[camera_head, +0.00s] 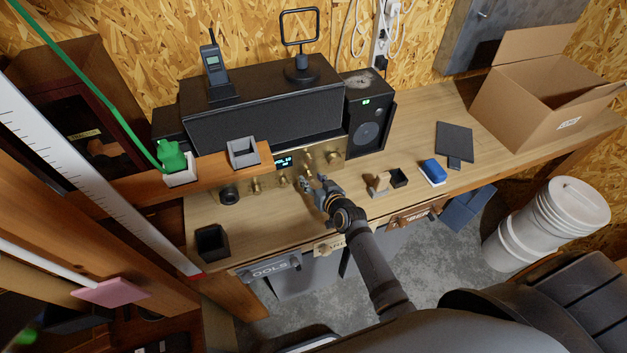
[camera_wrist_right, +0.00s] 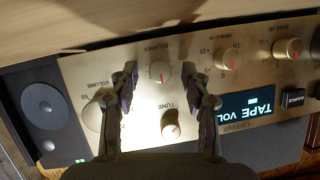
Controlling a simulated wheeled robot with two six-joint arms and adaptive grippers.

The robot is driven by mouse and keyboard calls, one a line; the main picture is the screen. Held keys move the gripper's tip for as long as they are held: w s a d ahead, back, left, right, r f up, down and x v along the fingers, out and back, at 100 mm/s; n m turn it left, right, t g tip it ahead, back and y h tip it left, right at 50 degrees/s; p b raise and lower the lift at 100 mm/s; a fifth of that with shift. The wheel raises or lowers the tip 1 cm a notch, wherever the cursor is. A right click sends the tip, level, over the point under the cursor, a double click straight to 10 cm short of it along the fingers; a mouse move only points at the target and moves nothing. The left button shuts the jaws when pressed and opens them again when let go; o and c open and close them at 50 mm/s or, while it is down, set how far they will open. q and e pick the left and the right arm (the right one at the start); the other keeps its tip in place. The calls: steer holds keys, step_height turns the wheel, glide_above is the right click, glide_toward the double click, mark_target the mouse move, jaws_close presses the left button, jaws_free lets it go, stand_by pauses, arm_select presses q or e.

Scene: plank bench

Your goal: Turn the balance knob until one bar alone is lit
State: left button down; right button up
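The balance knob (camera_wrist_right: 160,72) is a round gold knob with a red mark, on the brass receiver panel (camera_wrist_right: 72,74). The wrist view shows the panel upside down. My right gripper (camera_wrist_right: 158,68) is open, with one finger on each side of the balance knob and gaps to it. In the head view my right gripper (camera_head: 314,184) is in front of the panel and hides this knob. Small green lights (camera_head: 366,101) glow on the right speaker (camera_head: 369,128); I make out two bars, close together. My left gripper is not in view.
The tune knob (camera_wrist_right: 170,130) and volume knob (camera_wrist_right: 92,117) are close by, as is the lit display (camera_wrist_right: 245,118). A wooden shelf board (camera_head: 205,180) crosses in front of the receiver's left part.

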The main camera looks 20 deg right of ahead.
jaws_close()
steer(key=shift+f+b, duration=0.2)
steer(key=shift+b, duration=0.55)
steer(key=m+y+b, duration=0.1)
steer(key=m+b, duration=0.1)
steer(key=b, duration=0.2)
steer(key=m+t+y+b, duration=0.1)
steer(key=m+b, duration=0.1)
steer(key=b, duration=0.1)
steer(key=m+y+b, duration=0.2)
steer(key=b, duration=0.2)
steer(key=shift+d+f+m+b, duration=0.25)
steer(key=shift+f+m+b, duration=0.05)
steer(key=shift+m, duration=0.1)
steer(key=shift+r+m+t+y+b, duration=0.15)
steer(key=shift+m+t+y+b, duration=0.25)
steer(key=shift+m+b, duration=0.7)
steer(key=shift+o, duration=0.2)
jaws_free()
